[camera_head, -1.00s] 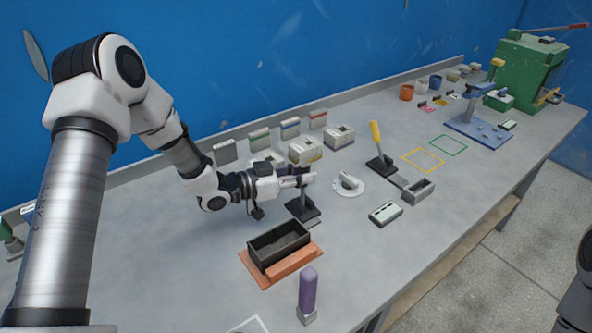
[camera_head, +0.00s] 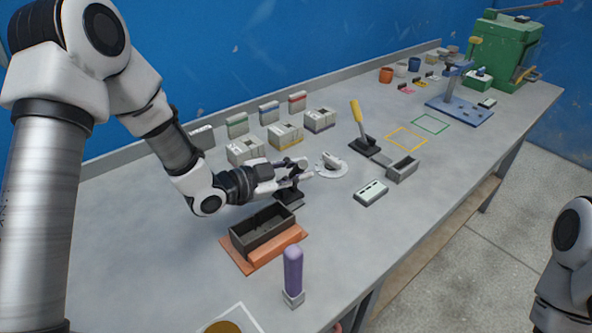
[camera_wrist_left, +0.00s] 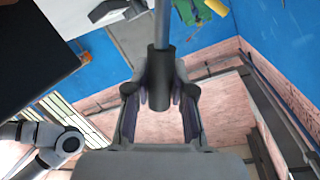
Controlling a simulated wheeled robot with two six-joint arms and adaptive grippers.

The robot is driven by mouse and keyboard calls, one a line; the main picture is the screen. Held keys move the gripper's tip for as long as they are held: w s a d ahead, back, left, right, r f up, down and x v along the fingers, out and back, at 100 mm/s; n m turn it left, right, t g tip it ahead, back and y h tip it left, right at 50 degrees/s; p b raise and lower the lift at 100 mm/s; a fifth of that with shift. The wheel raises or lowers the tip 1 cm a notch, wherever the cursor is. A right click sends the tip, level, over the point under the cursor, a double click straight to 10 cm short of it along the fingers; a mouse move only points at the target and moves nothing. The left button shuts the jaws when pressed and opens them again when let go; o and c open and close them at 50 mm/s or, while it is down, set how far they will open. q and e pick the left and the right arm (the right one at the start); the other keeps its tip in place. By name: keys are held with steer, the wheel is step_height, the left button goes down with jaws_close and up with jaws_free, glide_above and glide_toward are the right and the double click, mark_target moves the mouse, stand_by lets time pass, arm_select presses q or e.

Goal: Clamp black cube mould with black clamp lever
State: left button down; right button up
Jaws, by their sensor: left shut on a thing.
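The black cube mould (camera_head: 240,242), an open rectangular box, sits on an orange-red plate (camera_head: 290,238) near the front of the bench. Just behind it stands the dark base of the black clamp lever (camera_head: 290,200). My left gripper (camera_head: 301,171) is above that base, behind the mould, and mostly hides the lever. In the left wrist view, the fingers are shut on a black cylindrical handle (camera_wrist_left: 160,78) on a grey rod. Whether the clamp touches the mould cannot be told. Only part of my right arm shows at the right edge; its gripper is out of view.
A purple-handled tool (camera_head: 293,268) stands in front of the mould. Several small boxes line the back. The bench's left part is clear.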

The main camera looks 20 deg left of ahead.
arm_select(q)
steer(key=shift+f, duration=0.1)
steer(key=c, duration=1)
jaws_free()
steer(key=shift+d, duration=0.1)
steer(key=shift+o, duration=0.2)
steer(key=v, duration=1)
steer(key=shift+s+a+r, duration=0.15)
steer(key=shift+a+r, duration=0.05)
steer(key=shift+a, duration=0.05)
steer(key=shift+s+a, duration=0.3)
steer(key=shift+s, duration=0.35)
